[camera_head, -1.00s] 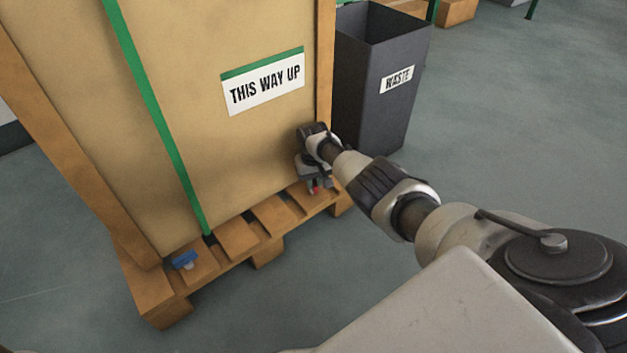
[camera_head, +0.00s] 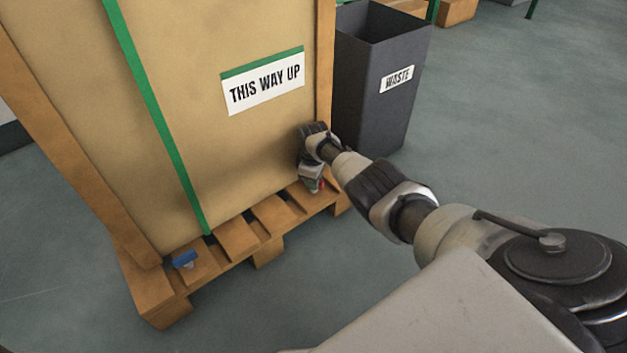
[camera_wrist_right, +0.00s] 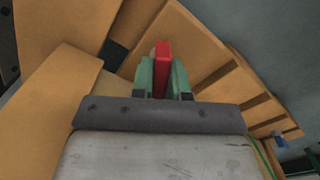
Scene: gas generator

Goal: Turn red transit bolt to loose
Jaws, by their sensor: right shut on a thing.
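The red transit bolt (camera_wrist_right: 162,66) stands between the two green fingers of my right gripper (camera_wrist_right: 163,78) in the right wrist view, and the fingers are shut on its handle. The lower part of the bolt is hidden. My left gripper is in neither view.
The tall crate (camera_head: 200,120) with a "THIS WAY UP" label stands on the pallet. A blue bolt (camera_head: 185,259) sits at the pallet's left end. A dark waste bin (camera_head: 385,90) stands right behind the gripper. The floor at right is open.

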